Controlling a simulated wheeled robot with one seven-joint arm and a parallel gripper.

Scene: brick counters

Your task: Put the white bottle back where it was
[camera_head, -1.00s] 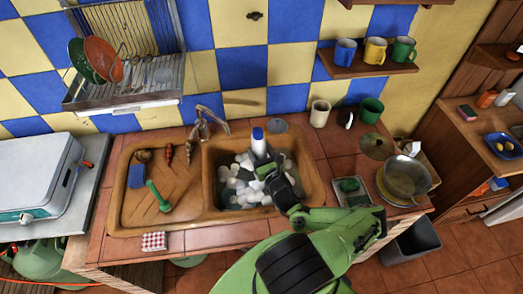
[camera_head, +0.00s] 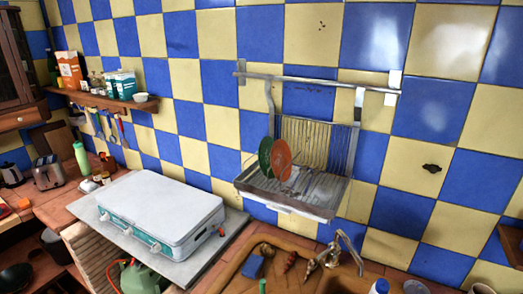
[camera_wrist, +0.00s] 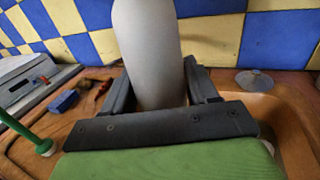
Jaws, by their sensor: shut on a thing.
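The white bottle (camera_wrist: 148,50) stands in the middle of the wrist view, between the two dark fingers of my gripper (camera_wrist: 158,88). The fingers are shut on it, one on each side. Its top is cut off by the upper edge there. My gripper is out of the head view.
A brown sink counter (camera_head: 240,280) holds a blue sponge (camera_head: 253,266) and a faucet (camera_head: 342,252). A grey camp stove (camera_head: 165,215) stands to the left. A dish rack (camera_head: 300,180) hangs on the tiled wall. A shelf (camera_head: 110,98) carries cartons and small jars.

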